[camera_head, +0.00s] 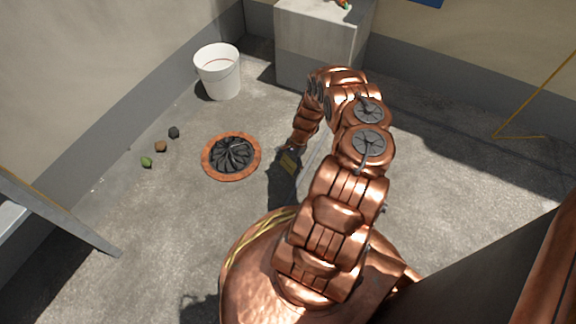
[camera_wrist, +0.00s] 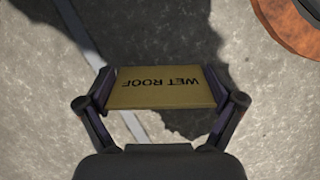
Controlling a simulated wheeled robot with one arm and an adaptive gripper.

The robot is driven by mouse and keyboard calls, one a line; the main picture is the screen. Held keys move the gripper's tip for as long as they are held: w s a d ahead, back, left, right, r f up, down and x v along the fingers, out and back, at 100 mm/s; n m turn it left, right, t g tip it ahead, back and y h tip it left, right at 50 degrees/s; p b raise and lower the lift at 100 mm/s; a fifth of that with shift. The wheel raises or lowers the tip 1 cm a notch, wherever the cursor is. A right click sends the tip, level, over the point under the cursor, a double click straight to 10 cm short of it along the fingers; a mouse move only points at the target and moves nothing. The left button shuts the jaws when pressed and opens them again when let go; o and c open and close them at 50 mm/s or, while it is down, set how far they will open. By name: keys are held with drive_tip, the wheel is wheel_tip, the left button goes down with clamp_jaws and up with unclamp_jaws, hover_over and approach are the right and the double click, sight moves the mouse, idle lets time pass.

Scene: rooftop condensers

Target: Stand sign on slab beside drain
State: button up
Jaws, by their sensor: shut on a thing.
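A small yellow-tan sign with dark lettering "WET ROOF" sits between the fingers of my gripper (camera_wrist: 162,95). The lettering on the sign (camera_wrist: 160,88) appears upside down in the wrist view. In the head view the sign (camera_head: 289,163) is to the right of the drain, at the end of my copper arm. The round drain (camera_head: 231,156) has a dark swirled grate and a rust-coloured rim. Its rim also shows at the top right of the wrist view (camera_wrist: 290,25). Grey concrete (camera_wrist: 255,100) lies below the sign; I cannot tell whether the sign touches it.
A white bucket (camera_head: 219,72) stands behind the drain near the wall. Several small lumps (camera_head: 160,146) lie left of the drain. A concrete block (camera_head: 318,45) stands at the back. A thin yellow frame (camera_head: 535,95) is at the right. Floor in front of the drain is clear.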

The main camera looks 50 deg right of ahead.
drive_tip(key=shift+f, duration=0.15)
drive_tip(key=o, duration=0.8)
drive_tip(key=p+v, duration=0.4)
drive_tip(key=v, duration=0.8)
drive_tip(key=s+a+r+n+g+h, duration=0.1)
drive_tip(key=a+r+n, duration=0.2)
drive_tip(key=a+r, duration=0.5)
drive_tip(key=a+r+n+g+h, duration=0.1)
drive_tip(key=a+r+n, duration=0.25)
drive_tip(key=r, duration=0.95)
drive_tip(key=s+a+r+n+g+h, duration=0.1)
drive_tip(key=a+r+n, duration=0.2)
drive_tip(key=a+r, duration=0.55)
drive_tip(key=s+a+r+n, duration=0.5)
drive_tip(key=s+a+r, duration=0.4)
drive_tip(key=a+r, duration=0.15)
drive_tip(key=s+a+r+n+h, duration=0.1)
drive_tip(key=s+a+r+n, duration=0.2)
drive_tip(key=s, duration=0.9)
drive_tip(key=a+n, duration=0.2)
drive_tip(key=a, duration=0.1)
drive_tip(key=shift+s+r+g+h, duration=0.25)
drive_tip(key=shift+s+g+h, duration=0.05)
drive_tip(key=shift+s+g, duration=0.1)
